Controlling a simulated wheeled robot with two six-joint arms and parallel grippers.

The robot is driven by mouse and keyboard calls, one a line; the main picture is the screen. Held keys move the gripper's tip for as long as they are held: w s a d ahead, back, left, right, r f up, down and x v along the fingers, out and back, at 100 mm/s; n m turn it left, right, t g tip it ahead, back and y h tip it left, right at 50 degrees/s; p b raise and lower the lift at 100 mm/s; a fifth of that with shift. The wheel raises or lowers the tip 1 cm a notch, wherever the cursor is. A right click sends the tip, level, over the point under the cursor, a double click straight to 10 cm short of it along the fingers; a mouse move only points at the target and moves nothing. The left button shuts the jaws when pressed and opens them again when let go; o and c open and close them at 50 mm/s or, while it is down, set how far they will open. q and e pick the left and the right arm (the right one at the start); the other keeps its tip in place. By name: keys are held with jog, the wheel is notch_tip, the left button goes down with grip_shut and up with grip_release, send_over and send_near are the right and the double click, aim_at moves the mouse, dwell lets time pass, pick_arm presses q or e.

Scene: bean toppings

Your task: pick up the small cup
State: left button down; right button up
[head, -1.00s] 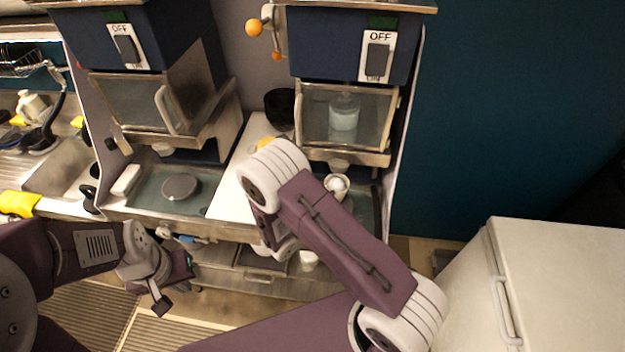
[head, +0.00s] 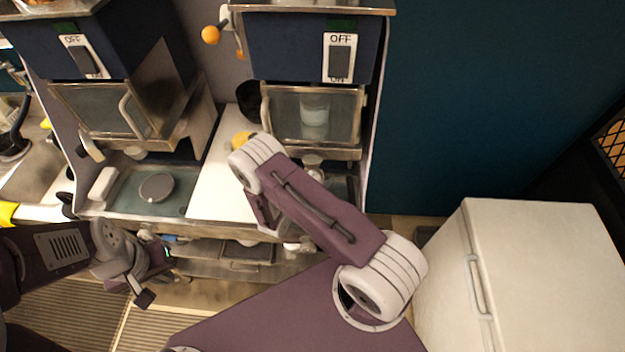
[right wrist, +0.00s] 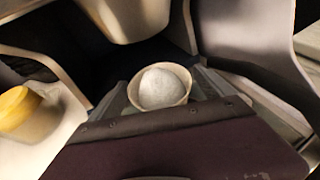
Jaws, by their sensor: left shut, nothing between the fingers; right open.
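The small cup (right wrist: 163,87) is a pale round cup with a white, rounded mound inside. In the right wrist view it sits upright between the dark finger parts of my right gripper (right wrist: 165,98), which is open. I cannot tell whether either finger touches the cup. In the head view my right forearm covers the right gripper and most of the area around the cup. My left gripper (head: 146,297) is shut and empty, low at the left in front of the counter.
The right dispenser (head: 313,115) stands above the cup area, with a second dispenser (head: 100,110) to its left. A yellow object (right wrist: 15,105) sits on the white counter. A black bowl (head: 249,100) stands behind. A white cabinet (head: 530,270) is at the right.

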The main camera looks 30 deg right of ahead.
jog(key=x, duration=0.2)
jog(key=shift+w+d, duration=0.2)
jog(key=shift+d, duration=0.1)
jog(key=shift+s+a+r, duration=0.1)
jog(key=shift+s+a, duration=0.05)
jog(key=shift+a, duration=0.05)
jog(key=shift+c, duration=0.5)
jog(key=c, duration=1.5)
jog(key=shift+c, duration=0.2)
